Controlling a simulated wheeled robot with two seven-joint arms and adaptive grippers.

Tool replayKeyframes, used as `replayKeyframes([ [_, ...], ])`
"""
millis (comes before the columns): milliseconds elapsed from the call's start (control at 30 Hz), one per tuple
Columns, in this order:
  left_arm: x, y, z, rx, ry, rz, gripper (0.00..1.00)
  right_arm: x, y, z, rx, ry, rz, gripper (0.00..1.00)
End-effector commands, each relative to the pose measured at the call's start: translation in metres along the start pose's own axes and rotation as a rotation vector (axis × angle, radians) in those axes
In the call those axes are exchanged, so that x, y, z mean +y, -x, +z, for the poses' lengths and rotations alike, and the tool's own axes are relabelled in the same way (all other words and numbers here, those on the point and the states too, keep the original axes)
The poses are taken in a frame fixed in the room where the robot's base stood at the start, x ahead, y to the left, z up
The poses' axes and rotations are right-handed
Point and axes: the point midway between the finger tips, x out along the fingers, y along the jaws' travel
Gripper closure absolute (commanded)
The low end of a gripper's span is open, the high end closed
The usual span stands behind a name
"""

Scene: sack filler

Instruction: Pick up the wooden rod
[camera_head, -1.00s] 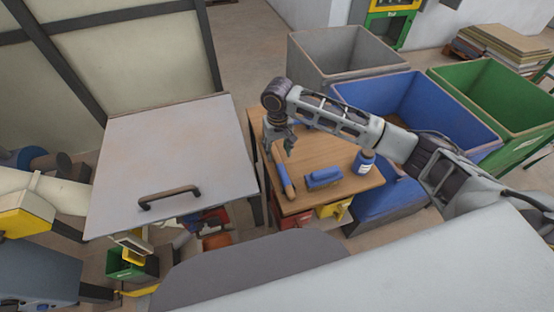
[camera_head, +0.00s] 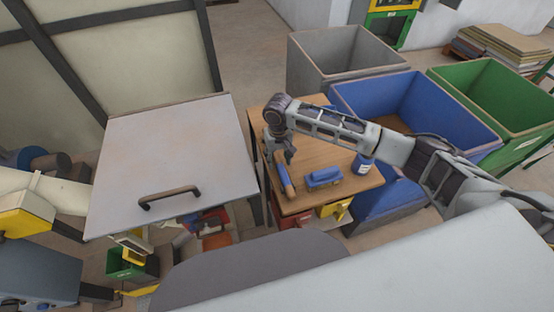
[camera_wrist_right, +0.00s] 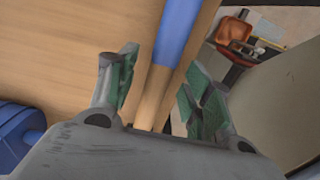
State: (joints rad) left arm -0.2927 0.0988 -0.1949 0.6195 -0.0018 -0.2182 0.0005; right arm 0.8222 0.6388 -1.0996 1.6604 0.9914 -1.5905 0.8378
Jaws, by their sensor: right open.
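The wooden rod (camera_head: 285,178) lies on the wooden table near its left edge, tan with a blue band. In the right wrist view the rod (camera_wrist_right: 174,40) runs between the two fingers, its blue band beyond the fingertips. My right gripper (camera_head: 279,155) is over the far part of the rod and hides some of it. In the wrist view my right gripper (camera_wrist_right: 158,85) is open, with green-lined fingers on either side of the rod and gaps beside it. My left gripper is not in view.
A blue-handled brush (camera_head: 323,178) and a blue-and-white bottle (camera_head: 363,163) stand on the table (camera_head: 318,150) right of the rod. A grey panel with a handle (camera_head: 175,155) is close on the left. Grey (camera_head: 345,78), blue (camera_head: 455,110) and green bins stand behind.

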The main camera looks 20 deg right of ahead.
Motion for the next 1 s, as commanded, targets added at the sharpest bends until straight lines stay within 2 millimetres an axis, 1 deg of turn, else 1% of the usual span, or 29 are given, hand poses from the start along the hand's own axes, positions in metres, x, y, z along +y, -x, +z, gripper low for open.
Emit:
replayKeyframes([
  [133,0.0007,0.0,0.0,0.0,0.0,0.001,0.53,-0.0001,0.0,0.0001,0.0,0.0,0.0,0.5],
  [167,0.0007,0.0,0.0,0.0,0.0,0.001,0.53,-0.0001,0.0001,0.0001,0.0,0.0,0.0,0.51],
  [533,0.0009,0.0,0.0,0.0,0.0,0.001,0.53,0.0,0.0001,0.0001,0.0,0.0,0.0,0.99],
  [567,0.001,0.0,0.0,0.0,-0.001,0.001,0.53,0.0,0.0001,0.0001,0.0,0.0,0.0,1.0],
  [833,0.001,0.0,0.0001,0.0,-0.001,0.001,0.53,0.0,0.0013,-0.0002,0.0,0.0,0.0,1.0],
  [1000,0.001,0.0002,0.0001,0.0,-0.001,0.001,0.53,0.0,0.0088,-0.0004,0.0,0.0,0.0,1.0],
])
